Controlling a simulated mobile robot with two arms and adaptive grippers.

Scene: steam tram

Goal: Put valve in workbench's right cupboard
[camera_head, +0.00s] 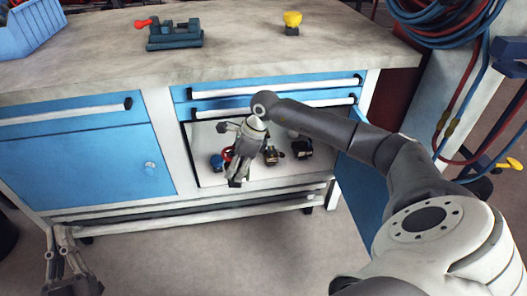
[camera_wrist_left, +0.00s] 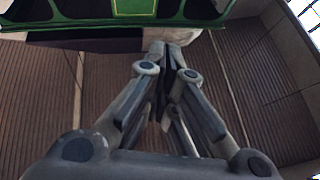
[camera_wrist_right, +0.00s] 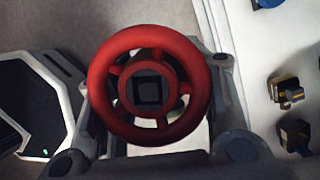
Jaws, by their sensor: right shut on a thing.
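The valve with its round red handwheel (camera_wrist_right: 188,103) fills the middle of the right wrist view, between my right gripper's fingers. My right gripper (camera_head: 237,180) is shut on it, pointing down in front of the open right cupboard. In the head view only a bit of the valve's red wheel (camera_head: 227,153) shows beside the gripper. I cannot tell whether it is inside the opening. The right cupboard (camera_head: 207,138) has a pale interior, partly hidden by my arm. My left gripper (camera_head: 60,240) hangs low at the left, empty; its fingertips meet in the left wrist view (camera_wrist_left: 165,48).
In the cupboard are a blue item (camera_head: 216,162), a brown-gold item (camera_head: 271,157) and a black item (camera_head: 302,149). The blue door (camera_head: 358,185) stands open at right. On the workbench top (camera_head: 230,50) are a green vise (camera_head: 175,38) and a yellow-topped item (camera_head: 292,20).

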